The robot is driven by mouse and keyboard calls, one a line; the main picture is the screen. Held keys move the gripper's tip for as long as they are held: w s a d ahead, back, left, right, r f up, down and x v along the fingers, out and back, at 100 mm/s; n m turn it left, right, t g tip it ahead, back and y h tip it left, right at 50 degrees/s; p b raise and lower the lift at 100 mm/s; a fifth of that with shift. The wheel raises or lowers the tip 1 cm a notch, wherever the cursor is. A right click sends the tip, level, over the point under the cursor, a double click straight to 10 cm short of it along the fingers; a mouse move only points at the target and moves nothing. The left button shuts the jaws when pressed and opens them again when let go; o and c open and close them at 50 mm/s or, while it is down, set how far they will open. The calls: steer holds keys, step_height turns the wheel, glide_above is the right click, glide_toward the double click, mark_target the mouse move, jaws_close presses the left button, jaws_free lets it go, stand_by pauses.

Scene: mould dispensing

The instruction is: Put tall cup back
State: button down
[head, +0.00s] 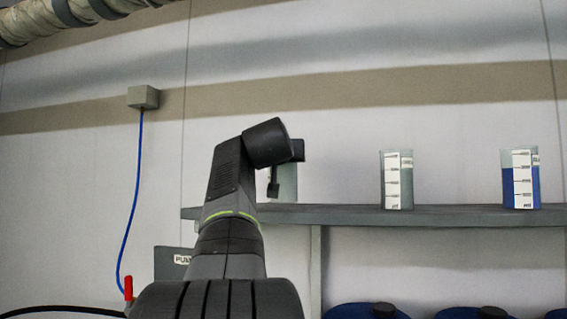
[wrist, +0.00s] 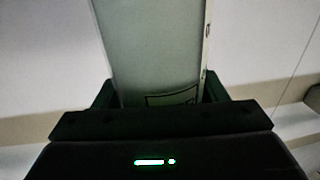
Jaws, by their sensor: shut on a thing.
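The tall cup, pale grey-green and see-through, stands upright in my gripper (head: 275,186) in the head view. Part of the cup (head: 288,181) shows behind the gripper, at the left end of the shelf (head: 430,215). Its base is close to the shelf's level; I cannot tell whether it touches. In the wrist view the cup (wrist: 152,45) fills the middle between the dark fingers of my gripper (wrist: 158,93), which are shut on it. A dark-outlined mark shows low on its wall. The cup looks empty. Its left side is hidden in the head view.
A clear measuring cup (head: 397,181) and a cup with blue liquid (head: 521,180) stand farther right on the shelf, with bare shelf between them. Several dark blue containers (head: 366,311) sit below. A blue cable (head: 137,200) hangs on the wall at left.

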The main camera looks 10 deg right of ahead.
steer(key=shift+f, duration=0.5)
steer(key=shift+f, duration=0.2)
steer(key=shift+c, duration=1.4)
jaws_free()
steer(key=shift+r, duration=0.15)
steer(key=shift+s+a, duration=0.15)
steer(key=shift+s, duration=0.2)
steer(key=b+v, duration=0.4)
steer(key=v, duration=0.7)
steer(key=shift+s, duration=0.2)
